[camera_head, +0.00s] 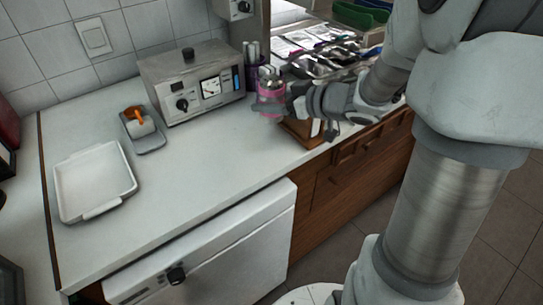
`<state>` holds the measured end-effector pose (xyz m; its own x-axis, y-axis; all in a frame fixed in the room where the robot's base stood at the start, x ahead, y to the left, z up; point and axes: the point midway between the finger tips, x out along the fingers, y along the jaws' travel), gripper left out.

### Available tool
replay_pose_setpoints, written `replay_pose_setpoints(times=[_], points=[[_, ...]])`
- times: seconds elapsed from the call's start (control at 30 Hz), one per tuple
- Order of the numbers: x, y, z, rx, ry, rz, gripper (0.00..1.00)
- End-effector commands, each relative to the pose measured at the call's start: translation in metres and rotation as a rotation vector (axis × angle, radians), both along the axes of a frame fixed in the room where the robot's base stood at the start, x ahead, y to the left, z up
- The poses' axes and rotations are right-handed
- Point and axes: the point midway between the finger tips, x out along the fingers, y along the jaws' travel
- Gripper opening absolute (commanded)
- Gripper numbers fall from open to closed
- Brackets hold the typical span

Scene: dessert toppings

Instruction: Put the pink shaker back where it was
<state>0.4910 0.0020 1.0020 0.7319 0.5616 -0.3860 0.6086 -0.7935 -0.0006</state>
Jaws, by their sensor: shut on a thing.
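The pink shaker (269,87) has a metallic top and is upright at the back right part of the white counter. My gripper (272,104) reaches in from the right and is shut around the shaker's lower part.
A metal appliance (195,82) stands by the wall, with a purple utensil cup (256,72) beside it. A wooden holder (302,133) is just below my gripper. The counter's middle is clear.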

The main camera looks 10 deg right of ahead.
Motion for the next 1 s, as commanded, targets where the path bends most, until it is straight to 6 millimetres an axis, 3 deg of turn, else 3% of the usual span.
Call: replay_pose_setpoints(times=[0.3,0.57,0.7,1.0], points=[[-0.001,0.000,-0.056,0.001,0.004,0.000,0.05],[-0.001,0.000,-0.076,0.000,0.002,0.001,0.05],[-0.001,0.000,-0.098,0.002,0.003,0.000,0.05],[0.000,0.000,-0.102,-0.001,-0.001,0.001,0.05]])
